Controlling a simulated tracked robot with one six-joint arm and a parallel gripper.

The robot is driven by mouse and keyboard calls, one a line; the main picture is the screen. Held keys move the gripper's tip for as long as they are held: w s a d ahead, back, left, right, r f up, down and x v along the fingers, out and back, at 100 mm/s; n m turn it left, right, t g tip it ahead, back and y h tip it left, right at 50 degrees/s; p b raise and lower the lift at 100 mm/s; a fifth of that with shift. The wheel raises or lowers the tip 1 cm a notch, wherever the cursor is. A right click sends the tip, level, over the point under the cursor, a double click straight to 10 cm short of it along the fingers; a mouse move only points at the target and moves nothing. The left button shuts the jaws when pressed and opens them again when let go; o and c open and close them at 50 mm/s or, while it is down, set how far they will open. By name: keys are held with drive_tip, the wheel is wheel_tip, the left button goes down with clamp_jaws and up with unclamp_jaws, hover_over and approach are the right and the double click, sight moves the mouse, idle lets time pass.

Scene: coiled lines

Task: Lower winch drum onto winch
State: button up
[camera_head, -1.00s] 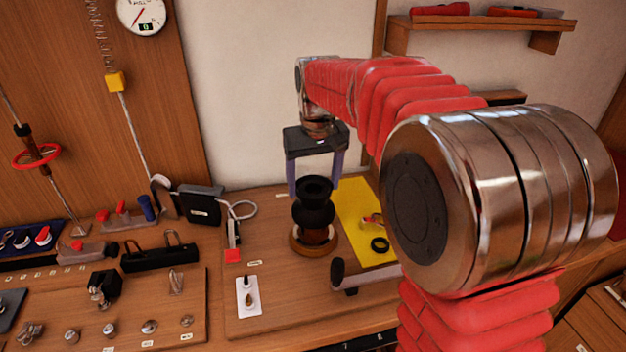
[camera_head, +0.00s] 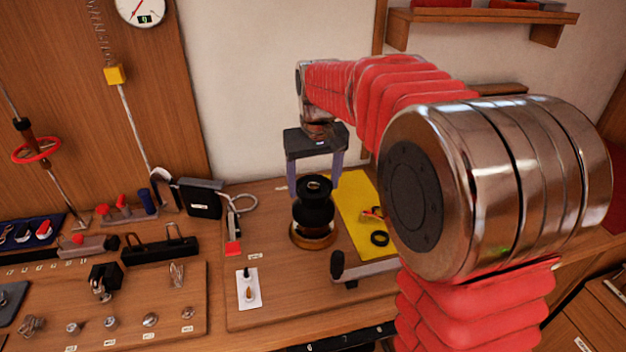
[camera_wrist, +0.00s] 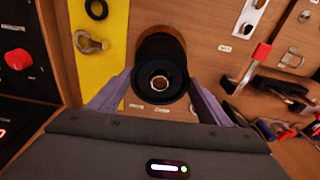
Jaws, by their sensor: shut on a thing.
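The black winch drum (camera_head: 314,207) is upright between the fingers of my gripper (camera_head: 316,185), which is shut on it. The drum sits low, directly over the brass-coloured winch base (camera_head: 313,236). Only the lower rim of the base shows beneath the drum; I cannot tell whether the drum is fully seated. In the wrist view the drum (camera_wrist: 162,81) is seen from above, with a metal-lined centre hole, and the purple fingers of my gripper (camera_wrist: 163,100) stand on either side.
A yellow mat (camera_head: 358,212) with a black ring (camera_head: 379,239) lies right of the winch. A winch handle (camera_head: 360,270) lies in front of it. A red-tipped lever (camera_head: 233,247) and a white plate (camera_head: 248,288) are to the left.

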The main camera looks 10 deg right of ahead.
drive_tip(key=shift+f, duration=2)
drive_tip(key=o, duration=1.6)
drive_tip(key=shift+c, duration=0.2)
drive_tip(key=shift+r, duration=2.5)
drive_tip(key=shift+r, duration=0.15)
wheel_tip(320, 180, up, 13)
drive_tip(key=s, duration=0.1)
drive_tip(key=shift+s+r, duration=0.15)
drive_tip(key=shift+s, duration=0.2)
